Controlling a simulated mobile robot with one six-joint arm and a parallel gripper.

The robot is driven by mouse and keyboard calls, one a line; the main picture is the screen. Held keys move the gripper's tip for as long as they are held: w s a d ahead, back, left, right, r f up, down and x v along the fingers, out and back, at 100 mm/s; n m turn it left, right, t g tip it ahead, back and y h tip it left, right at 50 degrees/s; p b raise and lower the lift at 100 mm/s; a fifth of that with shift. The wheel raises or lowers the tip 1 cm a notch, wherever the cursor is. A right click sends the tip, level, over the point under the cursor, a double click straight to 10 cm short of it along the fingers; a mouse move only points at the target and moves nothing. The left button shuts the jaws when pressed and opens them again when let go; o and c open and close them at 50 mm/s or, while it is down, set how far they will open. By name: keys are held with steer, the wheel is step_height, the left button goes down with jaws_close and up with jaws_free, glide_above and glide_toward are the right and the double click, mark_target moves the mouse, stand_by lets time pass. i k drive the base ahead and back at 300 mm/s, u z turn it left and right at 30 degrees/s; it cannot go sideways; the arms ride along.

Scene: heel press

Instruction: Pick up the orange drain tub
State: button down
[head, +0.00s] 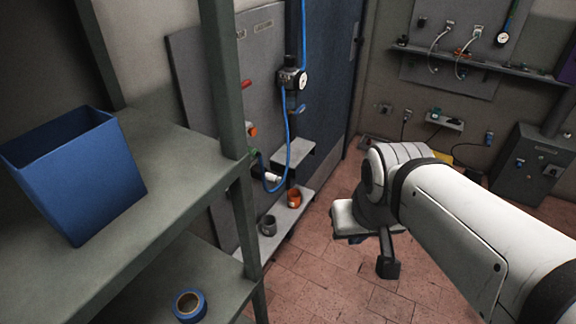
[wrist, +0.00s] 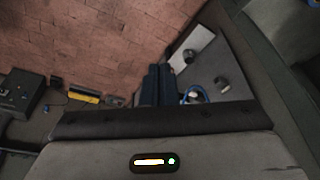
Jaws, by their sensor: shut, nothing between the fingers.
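The orange drain tub (head: 294,199) stands upright on the low grey ledge (head: 266,245) along the panel wall in the head view. A grey cup (head: 268,225) stands on the same ledge, nearer to me. My gripper (head: 388,268) is to the right of the tub, over the brick floor and apart from it. In the wrist view, my two dark fingers (wrist: 158,72) lie together with nothing between them. I cannot make out the orange tub in the wrist view.
A blue bin (head: 75,170) and a blue tape roll (head: 188,305) sit on the shelf rack at left, whose post (head: 225,80) rises near the ledge. A blue hose (head: 287,140) hangs above the tub. The brick floor (head: 310,270) between ledge and gripper is clear.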

mark_target(293, 196)
steer(key=u, duration=0.35)
steer(key=k, duration=0.3)
steer(key=z, duration=1.1)
steer(key=i, duration=1.65)
steer(key=u, duration=0.35)
